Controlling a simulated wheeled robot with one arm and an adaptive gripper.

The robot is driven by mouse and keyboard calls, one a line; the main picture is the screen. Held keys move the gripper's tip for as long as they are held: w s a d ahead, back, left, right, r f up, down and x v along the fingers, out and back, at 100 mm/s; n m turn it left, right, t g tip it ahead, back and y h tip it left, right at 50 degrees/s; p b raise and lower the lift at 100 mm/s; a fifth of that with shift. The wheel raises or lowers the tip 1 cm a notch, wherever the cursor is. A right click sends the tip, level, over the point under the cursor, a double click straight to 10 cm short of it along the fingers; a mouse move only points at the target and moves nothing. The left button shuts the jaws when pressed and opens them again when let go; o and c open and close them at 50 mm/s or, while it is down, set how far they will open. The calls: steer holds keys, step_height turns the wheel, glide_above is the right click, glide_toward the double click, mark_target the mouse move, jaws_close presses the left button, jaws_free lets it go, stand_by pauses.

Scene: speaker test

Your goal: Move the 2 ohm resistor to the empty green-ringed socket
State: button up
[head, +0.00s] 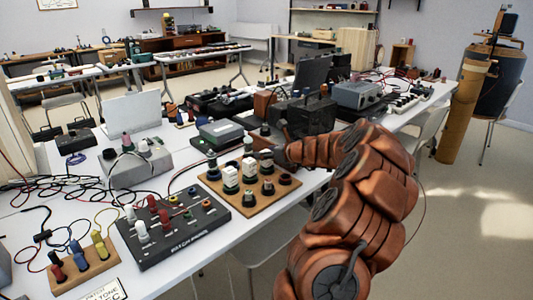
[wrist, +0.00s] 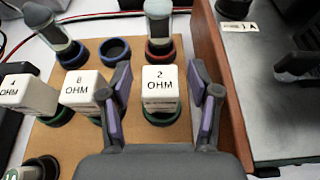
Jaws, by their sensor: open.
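The 2 ohm resistor (wrist: 160,85), a white block with black lettering, stands upright in a green-ringed socket on the wooden board (wrist: 90,142). My gripper (wrist: 161,78) is open, with one finger on each side of this block; small gaps show between the fingers and its sides.
The 8 ohm block (wrist: 83,92) and 4 ohm block (wrist: 27,95) stand to the left. A blue-ringed socket (wrist: 115,50) is empty. A grey-topped plug (wrist: 158,22) stands behind in a red ring. A brown-sided case (wrist: 218,80) is close on the right.

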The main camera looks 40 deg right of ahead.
steer(key=shift+s+r, duration=0.25)
steer(key=shift+r, duration=0.25)
steer(key=p+v, duration=0.1)
steer(key=v, duration=1)
steer(key=a+n+g+y, duration=0.2)
steer(key=a+n, duration=0.3)
steer(key=a, duration=0.6)
steer(key=w+a+n+g+y, duration=0.1)
steer(key=a+n, duration=0.4)
steer(key=a, duration=0.5)
steer(key=a+f+n+g+y, duration=0.1)
steer(key=a+n+g+y, duration=0.2)
steer(key=a, duration=0.8)
steer(key=shift+w+a+n+y, duration=0.15)
steer(key=shift+w+n+y, duration=0.05)
steer(key=shift+n, duration=0.4)
steer(key=shift+w+a+n+y, duration=0.2)
steer(key=shift+n, duration=0.4)
steer(key=s+a+f+n+g, duration=0.3)
steer(key=s+a+n+g, duration=0.2)
steer(key=s+a+n, duration=0.6)
steer(key=s+f+n+g+h, duration=0.2)
steer(key=s+n, duration=0.3)
steer(key=s, duration=0.4)
steer(key=s+f+n+g+h, duration=0.2)
steer(key=s+n+g+h, duration=0.1)
steer(key=s, duration=0.7)
steer(key=shift+f+n+h, duration=0.15)
steer(key=shift+n+h, duration=0.65)
steer(key=shift+n, duration=0.1)
